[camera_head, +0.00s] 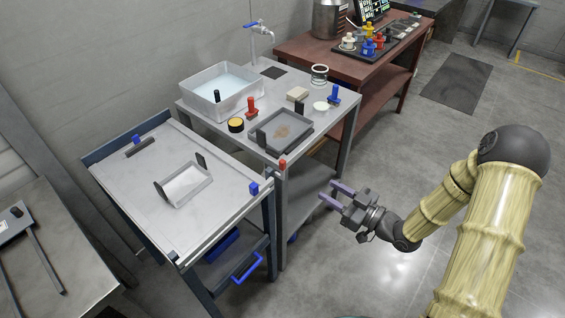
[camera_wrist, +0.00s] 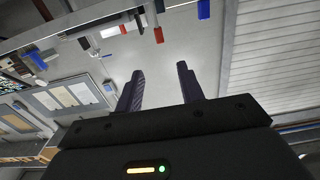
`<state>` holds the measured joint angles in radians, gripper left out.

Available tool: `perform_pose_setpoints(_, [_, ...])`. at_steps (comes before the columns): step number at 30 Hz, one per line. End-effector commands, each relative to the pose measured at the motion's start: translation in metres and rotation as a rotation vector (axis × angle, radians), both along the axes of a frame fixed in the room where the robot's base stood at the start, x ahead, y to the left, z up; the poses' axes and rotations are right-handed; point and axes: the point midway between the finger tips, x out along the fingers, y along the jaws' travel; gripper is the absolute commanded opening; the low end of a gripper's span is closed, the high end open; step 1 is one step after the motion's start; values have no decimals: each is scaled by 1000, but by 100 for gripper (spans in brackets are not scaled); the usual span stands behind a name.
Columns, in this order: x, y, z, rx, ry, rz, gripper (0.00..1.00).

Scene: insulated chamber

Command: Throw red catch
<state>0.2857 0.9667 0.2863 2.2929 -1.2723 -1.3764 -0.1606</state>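A small red-topped catch (camera_head: 283,164) stands at the near corner of the steel bench (camera_head: 345,112), beside the grey cart (camera_head: 135,185). My gripper (camera_head: 333,192) is open and empty, out in the air right of this corner and apart from it. Its two purple-grey fingers point left, towards the bench and cart. In the wrist view the open fingers (camera_wrist: 158,72) have nothing between them. A small red piece (camera_wrist: 158,35) shows beyond them there; I cannot tell if it is the same catch.
The bench holds a water basin (camera_head: 252,94), a red-handled tool (camera_head: 252,106), a grey tray (camera_head: 304,141) and a blue-handled piece (camera_head: 334,96). The cart carries a small clear tray (camera_head: 207,186) and has a blue handle (camera_head: 247,267). Open floor (camera_head: 395,135) lies right of the bench.

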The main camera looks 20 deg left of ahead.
Motion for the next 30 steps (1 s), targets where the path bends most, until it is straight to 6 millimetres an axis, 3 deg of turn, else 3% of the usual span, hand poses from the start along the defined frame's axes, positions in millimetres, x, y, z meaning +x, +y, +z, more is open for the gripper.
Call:
perform_pose_setpoints(5, [1,2,0,-2,1,1,38])
perform_pose_setpoints(11, [8,20,1,-1,-1,3,38])
perform_pose_setpoints(30, [50,124,1,-2,1,2,38])
